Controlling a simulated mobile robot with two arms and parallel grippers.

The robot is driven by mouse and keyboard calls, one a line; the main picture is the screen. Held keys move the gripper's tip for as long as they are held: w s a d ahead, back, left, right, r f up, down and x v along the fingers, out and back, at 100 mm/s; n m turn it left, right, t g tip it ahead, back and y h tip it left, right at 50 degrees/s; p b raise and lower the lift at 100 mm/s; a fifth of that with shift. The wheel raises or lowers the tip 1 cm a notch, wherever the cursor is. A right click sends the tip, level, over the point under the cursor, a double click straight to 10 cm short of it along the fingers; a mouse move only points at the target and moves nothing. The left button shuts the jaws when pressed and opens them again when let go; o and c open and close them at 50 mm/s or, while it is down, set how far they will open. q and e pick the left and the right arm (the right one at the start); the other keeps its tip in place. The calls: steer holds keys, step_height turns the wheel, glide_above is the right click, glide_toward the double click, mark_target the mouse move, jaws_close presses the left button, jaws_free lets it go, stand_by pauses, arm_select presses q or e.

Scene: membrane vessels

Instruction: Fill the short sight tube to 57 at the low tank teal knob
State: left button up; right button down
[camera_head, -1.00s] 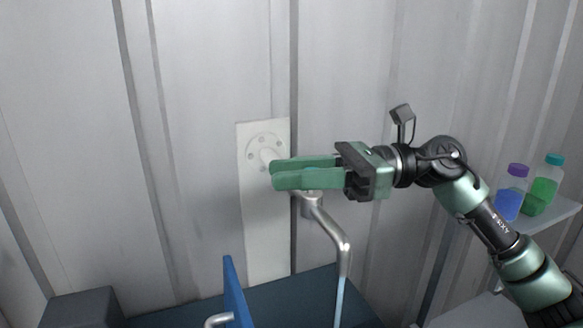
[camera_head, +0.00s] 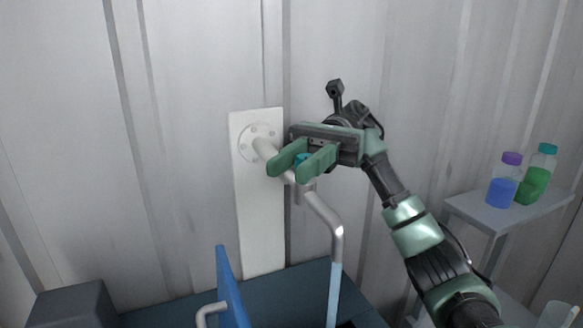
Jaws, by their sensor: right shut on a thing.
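A teal knob (camera_head: 302,159) sits on a silver tap (camera_head: 322,210) that comes out of a round flange on a white wall panel (camera_head: 258,220). My right gripper (camera_head: 289,172) is shut on the teal knob, its green fingers hiding most of it. A pale blue stream (camera_head: 334,290) runs straight down from the tap's spout. Where it lands is out of view. I cannot make out a sight tube with marks. My left gripper is not in view.
A blue upright panel (camera_head: 231,285) with a grey handle stands below the tap, before a dark blue surface (camera_head: 290,290). A dark grey box (camera_head: 75,305) is at lower left. A grey shelf (camera_head: 480,212) at right holds a purple-capped bottle (camera_head: 502,190) and a teal-capped bottle (camera_head: 535,182).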

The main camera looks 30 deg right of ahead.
steer(key=shift+s+d+r+n+g+h, duration=0.1)
steer(key=shift+n+g+h, duration=0.5)
steer(key=shift+g, duration=0.2)
steer(key=c, duration=1.1)
jaws_free()
step_height(320, 180, up, 20)
steer(key=shift+p, duration=0.9)
